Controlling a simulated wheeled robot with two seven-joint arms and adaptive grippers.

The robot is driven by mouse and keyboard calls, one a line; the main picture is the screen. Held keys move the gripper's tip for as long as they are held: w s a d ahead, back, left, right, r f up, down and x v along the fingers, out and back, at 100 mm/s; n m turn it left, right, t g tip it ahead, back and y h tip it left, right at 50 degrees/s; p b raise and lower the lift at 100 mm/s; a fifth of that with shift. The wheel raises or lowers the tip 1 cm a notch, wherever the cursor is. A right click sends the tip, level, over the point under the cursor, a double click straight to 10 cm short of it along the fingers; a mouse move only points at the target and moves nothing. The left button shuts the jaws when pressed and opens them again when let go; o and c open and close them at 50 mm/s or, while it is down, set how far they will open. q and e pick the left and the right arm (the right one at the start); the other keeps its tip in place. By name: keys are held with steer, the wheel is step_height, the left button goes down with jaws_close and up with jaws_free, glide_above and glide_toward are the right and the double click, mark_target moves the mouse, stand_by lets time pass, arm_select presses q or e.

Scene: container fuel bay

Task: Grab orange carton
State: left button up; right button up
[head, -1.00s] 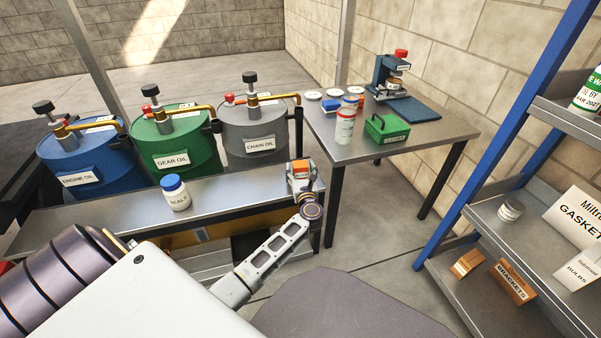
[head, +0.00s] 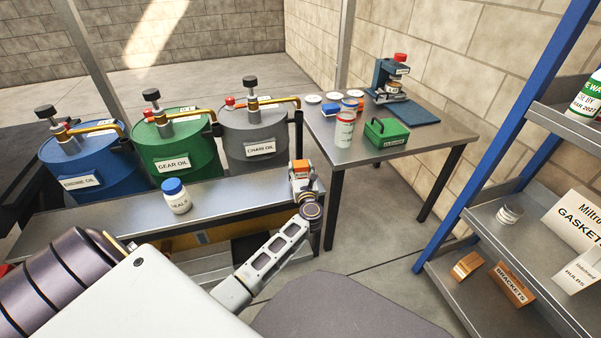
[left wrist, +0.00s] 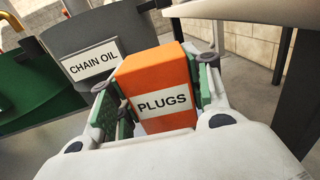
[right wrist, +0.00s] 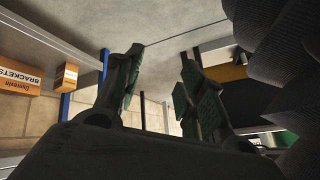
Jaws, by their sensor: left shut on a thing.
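The orange carton (left wrist: 155,75), labelled PLUGS, sits between the green-padded fingers of my left gripper (left wrist: 158,100) in the left wrist view. My left gripper is shut on it. In the head view the carton (head: 300,167) shows small at the tip of my left gripper (head: 301,178), over the right end of the metal bench. I cannot tell whether it touches the bench top. My right gripper (right wrist: 158,85) shows in the right wrist view with its fingers apart and nothing between them. It is not seen in the head view.
A white jar with a blue lid (head: 175,196) stands on the bench (head: 235,195). Blue, green and grey drums (head: 255,142) stand behind it. A table (head: 360,155) with a green box (head: 387,132) and cans is at the back right. A shelf (head: 475,215) with cartons stands at the right.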

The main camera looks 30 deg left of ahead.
mark_target(301, 163)
arm_select(q)
step_height(301, 163, up, 6)
steer(key=p, duration=0.2)
steer(key=shift+r+p, duration=0.2)
steer(key=shift+p, duration=0.2)
steer(key=shift+r+p, duration=0.35)
steer(key=shift+r, duration=0.5)
arm_select(e)
steer(key=shift+n+g+h, duration=0.3)
steer(key=shift+g+h, duration=0.1)
steer(key=shift+g, duration=0.1)
steer(key=shift+s+d+r, duration=0.1)
steer(key=shift+d+r, duration=0.1)
steer(key=shift+r, duration=0.75)
steer(key=shift+s+d+r, duration=0.1)
steer(key=shift+d+r, duration=0.05)
steer(key=shift+r, duration=0.85)
steer(key=shift+s+d+r, duration=0.1)
steer(key=shift+d+r, duration=0.1)
steer(key=shift+r, duration=0.75)
arm_select(q)
steer(key=shift+r, duration=0.1)
